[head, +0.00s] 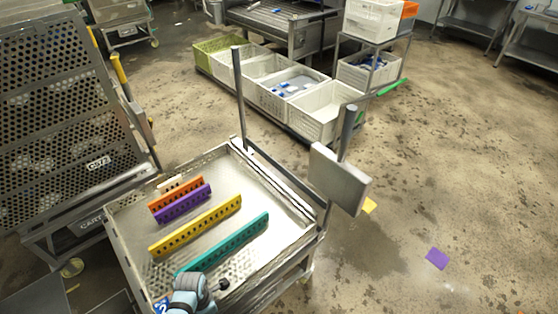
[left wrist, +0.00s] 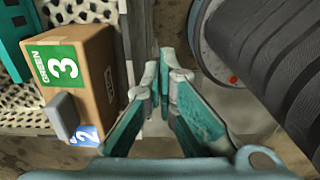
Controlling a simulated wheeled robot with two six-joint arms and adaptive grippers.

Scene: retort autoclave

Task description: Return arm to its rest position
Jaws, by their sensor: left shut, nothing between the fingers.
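My left gripper (left wrist: 163,70) shows in the left wrist view with its teal fingers shut at the tips and nothing between them. A brown cardboard box (left wrist: 97,75) with a green label reading 3 and a blue label reading 2 is just left of the fingers, apart from them as far as I can tell. In the head view a grey-blue part of my arm is at the bottom edge, over the near edge of the metal tray cart (head: 128,251); the fingers cannot be made out there. My right gripper is not in view.
The tray holds orange (head: 176,199), purple (head: 182,205), yellow (head: 197,226) and teal (head: 226,244) perforated bars. Upright posts and a grey panel (head: 340,180) stand at its right side. A perforated rack (head: 60,110) stands left. The floor at right is mostly clear.

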